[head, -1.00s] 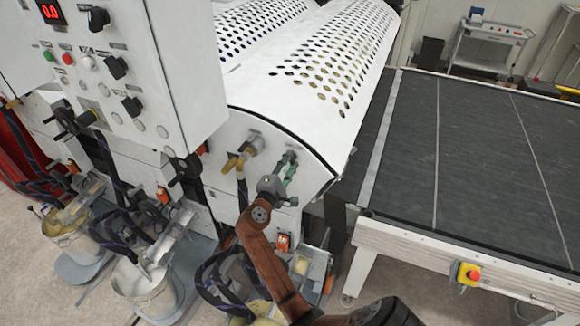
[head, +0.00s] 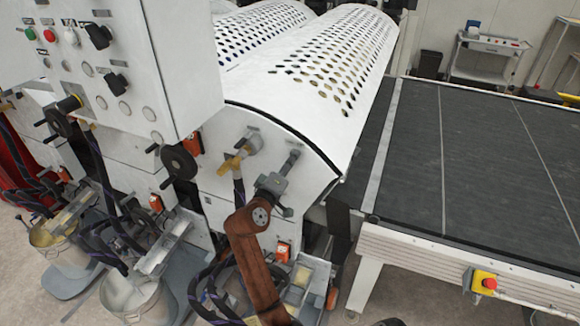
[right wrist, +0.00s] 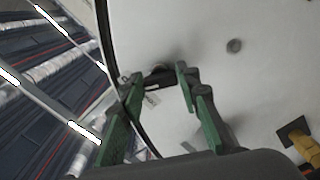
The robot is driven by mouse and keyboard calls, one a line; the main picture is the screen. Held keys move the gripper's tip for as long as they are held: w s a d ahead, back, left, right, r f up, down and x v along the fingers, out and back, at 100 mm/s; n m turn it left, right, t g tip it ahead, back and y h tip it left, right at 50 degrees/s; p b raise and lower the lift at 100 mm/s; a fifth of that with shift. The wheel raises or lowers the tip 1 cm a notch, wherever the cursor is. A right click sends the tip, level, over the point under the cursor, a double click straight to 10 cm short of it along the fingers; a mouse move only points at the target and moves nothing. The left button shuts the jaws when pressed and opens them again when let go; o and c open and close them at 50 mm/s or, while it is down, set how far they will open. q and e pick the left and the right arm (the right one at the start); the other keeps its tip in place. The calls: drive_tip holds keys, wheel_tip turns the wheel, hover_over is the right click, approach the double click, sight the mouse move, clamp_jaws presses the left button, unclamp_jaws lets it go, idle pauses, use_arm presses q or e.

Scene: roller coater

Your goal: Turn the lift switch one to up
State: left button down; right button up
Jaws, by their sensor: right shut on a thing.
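The small dark switch (right wrist: 160,77) sits on the white end plate of the roller machine, between my green fingertips in the right wrist view. In the head view the switch (head: 293,156) shows just above my right gripper (head: 285,168), which partly hides it. My right gripper (right wrist: 156,76) is shut on the switch. Its up or down setting cannot be read. My left gripper is not in view.
A yellow-handled valve (head: 234,162) with a hose is close to the left of my right gripper. A control cabinet (head: 185,75) stands farther left. A dark conveyor bed (head: 480,160) lies to the right, with a red stop button (head: 488,283) on its front.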

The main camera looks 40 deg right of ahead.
drive_tip(key=shift+f+m, duration=0.1)
drive_tip(key=shift+m, duration=0.3)
drive_tip(key=o, duration=1.2)
drive_tip(key=shift+c, duration=0.2)
